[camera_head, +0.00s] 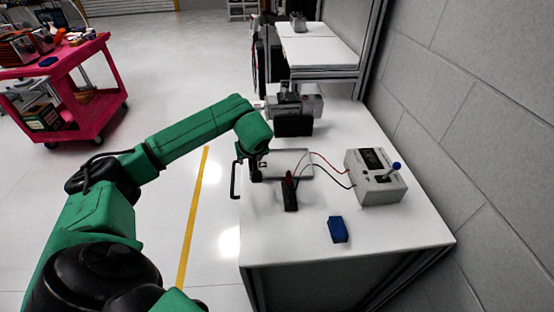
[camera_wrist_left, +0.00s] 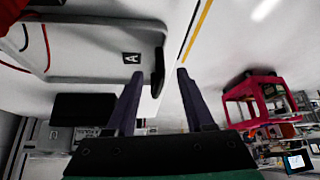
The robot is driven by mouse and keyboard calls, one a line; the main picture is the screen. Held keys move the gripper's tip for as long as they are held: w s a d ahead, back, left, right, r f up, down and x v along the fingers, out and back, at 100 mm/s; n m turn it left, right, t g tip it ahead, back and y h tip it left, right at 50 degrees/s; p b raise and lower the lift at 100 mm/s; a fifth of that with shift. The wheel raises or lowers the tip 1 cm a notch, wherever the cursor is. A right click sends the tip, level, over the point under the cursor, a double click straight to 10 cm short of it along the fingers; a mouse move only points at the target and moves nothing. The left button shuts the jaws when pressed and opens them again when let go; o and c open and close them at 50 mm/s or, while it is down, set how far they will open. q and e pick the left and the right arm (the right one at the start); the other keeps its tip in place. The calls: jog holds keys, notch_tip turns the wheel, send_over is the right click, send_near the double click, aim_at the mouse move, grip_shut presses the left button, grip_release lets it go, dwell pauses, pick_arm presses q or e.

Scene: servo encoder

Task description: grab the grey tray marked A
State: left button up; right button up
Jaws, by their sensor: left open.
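The grey tray (camera_head: 292,171) lies on the white table near its left edge, partly hidden by my left arm. In the left wrist view its raised rim (camera_wrist_left: 90,80) and a dark label with a white A (camera_wrist_left: 131,58) show. My left gripper (camera_head: 256,174) is at the tray's left side, pointing down. In the left wrist view my left gripper (camera_wrist_left: 160,74) is open, its two fingertips on either side of a black handle-like piece (camera_wrist_left: 157,74) by the tray's end. I cannot tell whether they touch it. My right gripper is not in view.
A grey box with a blue-knobbed lever (camera_head: 378,178) stands right of the tray, with red and black wires. A black probe-like part (camera_head: 290,193) and a blue block (camera_head: 338,229) lie in front. A grey and black device (camera_head: 293,112) stands behind. A pink cart (camera_head: 90,98) is far left.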

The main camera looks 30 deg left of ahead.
pick_arm(q)
jog(key=shift+w+a+f, duration=0.25)
jog(key=shift+a+f, duration=0.05)
jog(key=shift+f, duration=0.25)
grip_shut()
jog(key=shift+r, duration=0.1)
dwell(0.9)
